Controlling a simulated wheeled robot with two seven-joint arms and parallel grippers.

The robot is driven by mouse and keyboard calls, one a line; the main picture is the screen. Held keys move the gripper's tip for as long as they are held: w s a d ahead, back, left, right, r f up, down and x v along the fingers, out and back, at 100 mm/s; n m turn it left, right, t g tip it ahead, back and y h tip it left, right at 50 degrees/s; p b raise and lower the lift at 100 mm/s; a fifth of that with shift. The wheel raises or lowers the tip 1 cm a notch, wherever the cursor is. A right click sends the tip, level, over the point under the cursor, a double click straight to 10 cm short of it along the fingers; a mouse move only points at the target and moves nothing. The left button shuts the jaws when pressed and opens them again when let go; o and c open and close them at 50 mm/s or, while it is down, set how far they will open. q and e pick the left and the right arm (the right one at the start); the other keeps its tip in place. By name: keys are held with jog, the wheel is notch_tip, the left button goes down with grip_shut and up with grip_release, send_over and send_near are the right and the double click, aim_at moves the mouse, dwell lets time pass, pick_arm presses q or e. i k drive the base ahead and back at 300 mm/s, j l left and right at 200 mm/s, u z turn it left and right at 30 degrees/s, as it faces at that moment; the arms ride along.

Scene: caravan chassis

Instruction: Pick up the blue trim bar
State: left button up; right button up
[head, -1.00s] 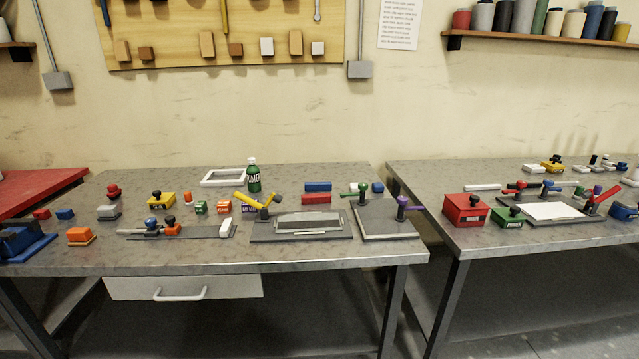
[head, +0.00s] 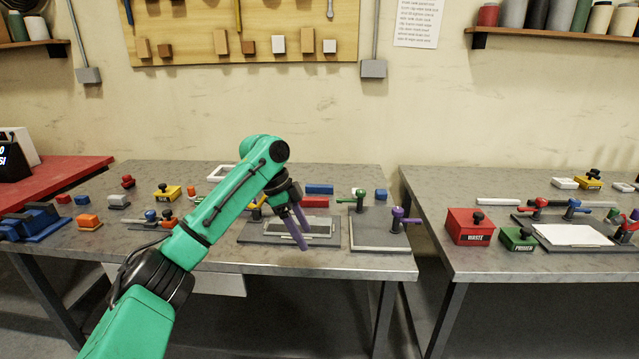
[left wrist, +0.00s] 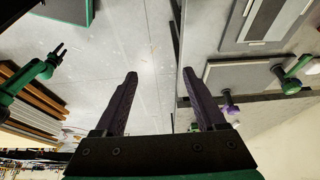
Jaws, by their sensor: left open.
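My left gripper (head: 304,240) is open and empty. In the head view it appears in front of the grey fixture plate, with its fingers pointing down toward the bench's front edge. In the left wrist view its two dark fingers (left wrist: 160,73) are spread with nothing between them. The blue bar is not visible there. My right gripper (left wrist: 61,51) shows small at the left of that view; its jaw state is unclear.
A grey fixture plate (head: 255,236) and a second plate (head: 378,240) with green and purple clamps (head: 398,214) stand near the blue bar. Small coloured blocks lie at the bench's left. A gap separates it from the right bench (head: 520,262). My left arm hides part of the bench.

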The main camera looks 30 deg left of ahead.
aim_at(310, 189)
jog(key=i+j, duration=1.35)
jog(key=i, duration=0.1)
